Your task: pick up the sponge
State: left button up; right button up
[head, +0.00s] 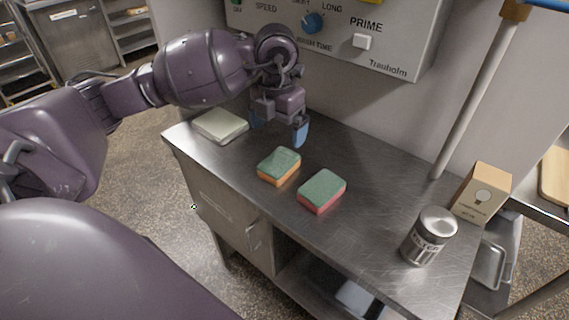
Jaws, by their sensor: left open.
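Two sponges lie on the steel counter. One sponge (279,167) has a green top and an orange body. The other sponge (322,191) has a green top and a red-pink body, and lies to the right and nearer. My left gripper (279,132) is open and empty, with blue fingertips pointing down. It is above the back of the counter, behind the orange sponge and apart from both sponges. My right gripper is not in view.
A pale folded cloth or pad (220,125) lies at the counter's left end. A metal canister (429,237) and a cardboard box (482,193) stand at the right end. A control panel (400,50) and a pole (478,95) rise behind the counter (345,258).

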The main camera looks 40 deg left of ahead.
aim_at(278, 162)
pick_arm(q)
notch_tip(278, 162, down, 5)
jog(key=shift+f+b, duration=0.1)
jog(key=shift+b, duration=0.2)
jog(key=shift+f, duration=0.7)
notch_tip(278, 162, down, 4)
jog(key=shift+a+b, duration=0.1)
jog(key=shift+b, duration=0.2)
jog(key=c, duration=1)
jog(key=shift+r, duration=0.15)
